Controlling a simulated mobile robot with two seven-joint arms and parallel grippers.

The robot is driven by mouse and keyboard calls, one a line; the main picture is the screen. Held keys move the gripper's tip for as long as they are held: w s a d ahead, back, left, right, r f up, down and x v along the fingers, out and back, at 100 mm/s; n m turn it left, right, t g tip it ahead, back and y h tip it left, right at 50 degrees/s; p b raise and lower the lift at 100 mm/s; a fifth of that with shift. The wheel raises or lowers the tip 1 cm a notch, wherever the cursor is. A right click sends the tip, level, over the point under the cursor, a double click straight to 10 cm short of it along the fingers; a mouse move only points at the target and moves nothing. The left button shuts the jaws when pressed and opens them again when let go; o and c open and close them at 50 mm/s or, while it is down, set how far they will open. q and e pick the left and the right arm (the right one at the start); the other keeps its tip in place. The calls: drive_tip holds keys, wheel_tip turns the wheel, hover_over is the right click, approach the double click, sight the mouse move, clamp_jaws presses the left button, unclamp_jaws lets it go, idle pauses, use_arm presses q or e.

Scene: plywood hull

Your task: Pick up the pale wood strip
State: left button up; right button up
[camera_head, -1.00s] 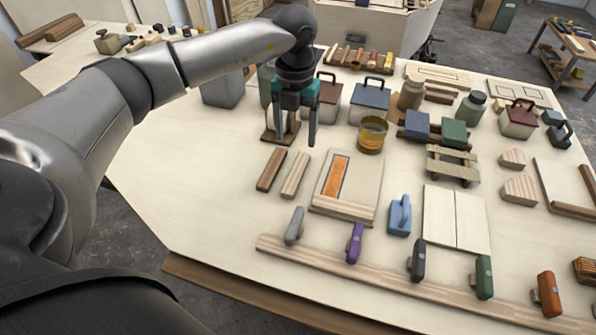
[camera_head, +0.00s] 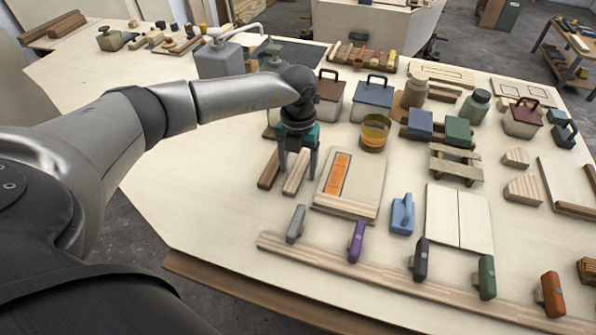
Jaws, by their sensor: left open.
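The pale wood strip (camera_head: 296,175) lies flat on the table, left of a board with an orange inlay. A darker brown wood strip (camera_head: 269,171) lies beside it on its left. My left gripper (camera_head: 298,174) points down with its fingers apart, one on each side of the pale strip's far part as seen here. I cannot tell whether the fingers touch the strip or the table. Nothing is held. My right gripper does not show.
The board with the orange inlay (camera_head: 366,183) is close to the right of the pale strip. An amber jar (camera_head: 375,133) and lidded boxes with handles stand behind. A rail (camera_head: 335,269) with several coloured handled tools runs along the front. The table's left part is clear.

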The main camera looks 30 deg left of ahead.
use_arm(q)
drive_tip(key=shift+c, duration=0.3)
clamp_jaws()
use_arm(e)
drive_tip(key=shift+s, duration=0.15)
use_arm(q)
drive_tip(key=shift+r, duration=0.2)
